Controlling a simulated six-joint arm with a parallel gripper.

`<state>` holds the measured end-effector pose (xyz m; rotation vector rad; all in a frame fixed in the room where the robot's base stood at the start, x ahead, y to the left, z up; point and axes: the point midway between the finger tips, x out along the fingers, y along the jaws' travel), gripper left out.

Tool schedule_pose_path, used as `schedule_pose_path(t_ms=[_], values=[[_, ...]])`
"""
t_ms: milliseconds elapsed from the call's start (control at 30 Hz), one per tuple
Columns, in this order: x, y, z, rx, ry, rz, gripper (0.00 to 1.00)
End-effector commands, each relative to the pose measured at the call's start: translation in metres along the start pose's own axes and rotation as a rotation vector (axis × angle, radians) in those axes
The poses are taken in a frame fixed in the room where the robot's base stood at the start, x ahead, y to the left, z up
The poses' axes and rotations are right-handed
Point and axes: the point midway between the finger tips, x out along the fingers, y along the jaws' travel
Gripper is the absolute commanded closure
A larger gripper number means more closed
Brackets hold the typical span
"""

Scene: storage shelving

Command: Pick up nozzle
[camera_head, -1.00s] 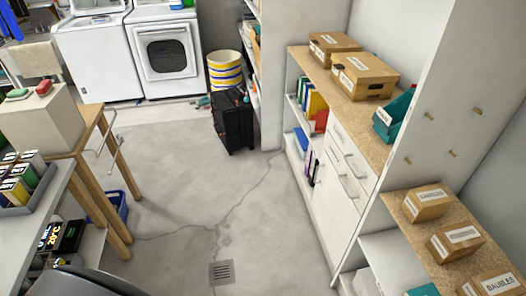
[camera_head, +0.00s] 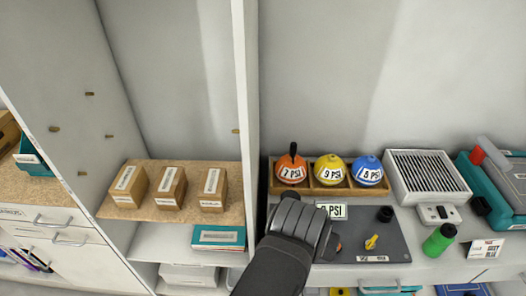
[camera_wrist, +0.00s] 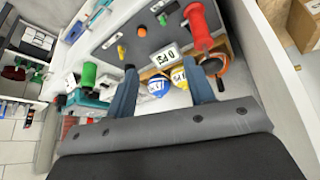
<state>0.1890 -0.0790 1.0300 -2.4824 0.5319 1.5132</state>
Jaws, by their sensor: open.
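A small yellow piece (camera_head: 371,242), nozzle-like in shape, lies on a dark grey mat (camera_head: 400,247) on the counter. It also seems to show in the wrist view (camera_wrist: 121,51), beside small orange (camera_wrist: 142,31) and green (camera_wrist: 162,19) pieces. Which of these is the nozzle I cannot tell for certain. In the wrist view my gripper (camera_wrist: 163,66) is open and empty, its two fingers apart and pointing towards the counter. In the head view my wrist hides the fingers and part of the mat.
Orange (camera_head: 291,170), yellow (camera_head: 329,171) and blue (camera_head: 367,170) PSI balls sit in a wooden tray behind the mat. A red handle (camera_wrist: 198,25) stands near my right finger. A white upright panel (camera_head: 246,100) borders the counter's left.

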Motion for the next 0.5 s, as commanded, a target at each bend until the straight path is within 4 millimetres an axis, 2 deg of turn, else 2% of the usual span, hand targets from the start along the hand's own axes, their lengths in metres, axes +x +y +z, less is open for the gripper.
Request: schedule_pose_path(t_ms=[67, 167, 500], values=[[-0.010, 0.009, -0.021, -0.048, 0.005, 0.036, 0.51], [-0.032, 0.028, -0.062, -0.156, 0.011, 0.119, 0.51], [-0.130, 0.120, -0.238, -0.560, -0.059, 0.523, 0.51]])
